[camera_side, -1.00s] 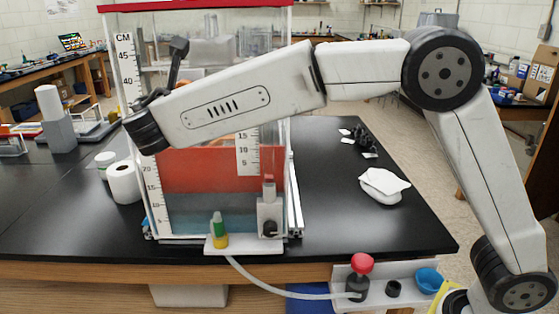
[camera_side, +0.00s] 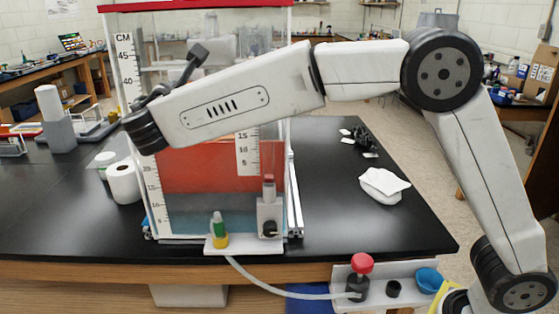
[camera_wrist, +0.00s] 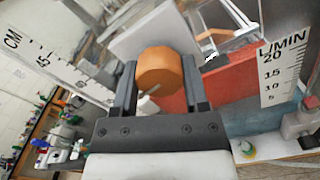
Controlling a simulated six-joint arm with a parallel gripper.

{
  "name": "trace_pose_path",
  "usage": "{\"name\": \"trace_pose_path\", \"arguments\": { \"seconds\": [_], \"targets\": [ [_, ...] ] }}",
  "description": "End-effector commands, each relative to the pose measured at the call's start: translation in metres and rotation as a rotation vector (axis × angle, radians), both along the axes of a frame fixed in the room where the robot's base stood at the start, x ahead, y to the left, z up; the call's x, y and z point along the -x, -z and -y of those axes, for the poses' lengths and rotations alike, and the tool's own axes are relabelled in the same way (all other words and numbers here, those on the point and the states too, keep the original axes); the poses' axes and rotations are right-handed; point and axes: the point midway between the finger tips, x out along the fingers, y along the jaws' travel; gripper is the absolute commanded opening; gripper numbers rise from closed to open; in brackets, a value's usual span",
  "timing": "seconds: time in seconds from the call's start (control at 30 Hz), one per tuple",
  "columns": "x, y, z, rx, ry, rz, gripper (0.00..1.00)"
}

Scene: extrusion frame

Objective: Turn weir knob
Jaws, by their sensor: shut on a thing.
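The weir knob (camera_wrist: 160,70) is an orange, many-sided knob in the wrist view, with a small pale pointer on its near face. My gripper (camera_wrist: 158,80) is shut on it, with one dark finger on each side. A pale grey plate (camera_wrist: 128,42) stands behind the knob. In the side view my forearm covers the knob and the finger contact. The clear tank (camera_side: 205,225) there holds a red band (camera_side: 205,170) above a blue-grey band.
A red-topped valve (camera_side: 362,263) and a blue bowl (camera_side: 429,280) sit on a low white shelf at the front. A white roll (camera_side: 123,183) stands left of the tank. The black bench (camera_side: 350,220) is mostly clear on the right.

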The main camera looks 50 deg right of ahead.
Motion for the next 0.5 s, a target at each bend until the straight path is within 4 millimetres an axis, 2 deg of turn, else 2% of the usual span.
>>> {"name": "trace_pose_path", "arguments": {
  "seconds": [0.2, 0.23, 0.3, 0.33, 0.5],
  "targets": [
    [0.0002, 0.0009, -0.0004, 0.0, 0.0, -0.003, 0.0],
    [0.0002, 0.0009, -0.0004, 0.0, 0.0, -0.003, 0.67],
    [0.0002, 0.0008, -0.0004, 0.0, 0.0, -0.003, 0.89],
    [0.0002, 0.0008, -0.0004, 0.0, 0.0, -0.003, 0.93],
    [0.0001, 0.0005, -0.0003, 0.001, 0.0, -0.002, 0.93]
  ]
}}
